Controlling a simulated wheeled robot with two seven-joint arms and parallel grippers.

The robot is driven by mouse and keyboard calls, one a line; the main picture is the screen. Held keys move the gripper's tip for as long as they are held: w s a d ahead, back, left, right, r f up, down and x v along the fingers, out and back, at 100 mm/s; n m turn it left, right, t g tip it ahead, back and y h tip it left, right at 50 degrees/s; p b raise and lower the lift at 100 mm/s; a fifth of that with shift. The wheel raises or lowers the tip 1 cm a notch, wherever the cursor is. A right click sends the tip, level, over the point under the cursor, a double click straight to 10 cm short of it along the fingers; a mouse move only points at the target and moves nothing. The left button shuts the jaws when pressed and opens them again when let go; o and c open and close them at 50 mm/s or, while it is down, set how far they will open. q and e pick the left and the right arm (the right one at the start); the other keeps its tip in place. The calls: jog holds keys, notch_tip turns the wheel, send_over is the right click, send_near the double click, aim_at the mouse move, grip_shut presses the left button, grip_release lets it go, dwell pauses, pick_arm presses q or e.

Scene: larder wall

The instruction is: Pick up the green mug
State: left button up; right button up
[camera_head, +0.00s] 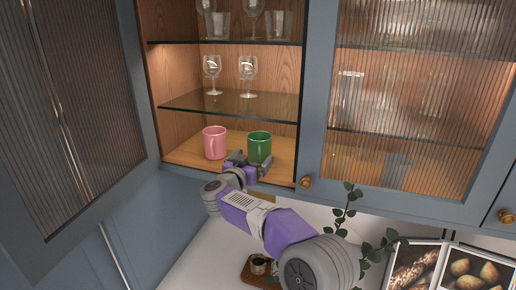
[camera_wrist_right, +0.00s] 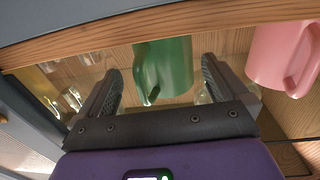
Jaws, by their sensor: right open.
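The green mug (camera_head: 259,147) stands upright on the wooden bottom shelf of the open cabinet, to the right of a pink mug (camera_head: 214,142). My right gripper (camera_head: 249,164) is open at the shelf's front edge, just in front of the green mug. The pink mug (camera_wrist_right: 283,55) is outside the fingers. My left gripper is not in view.
Glass shelves (camera_head: 231,106) above hold wine glasses (camera_head: 247,70) and tumblers. The left cabinet door (camera_head: 75,110) stands open; the ribbed right door (camera_head: 405,100) is shut. Below are a counter, a plant (camera_head: 347,212) and an open picture book (camera_head: 470,270).

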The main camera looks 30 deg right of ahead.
aim_at(255, 155)
jog(key=p+x, duration=0.1)
jog(key=x, duration=0.3)
jog(key=shift+w+f, duration=0.2)
jog(key=c, duration=1.1)
jog(key=shift+a+r, duration=0.1)
jog(key=shift+r, duration=0.05)
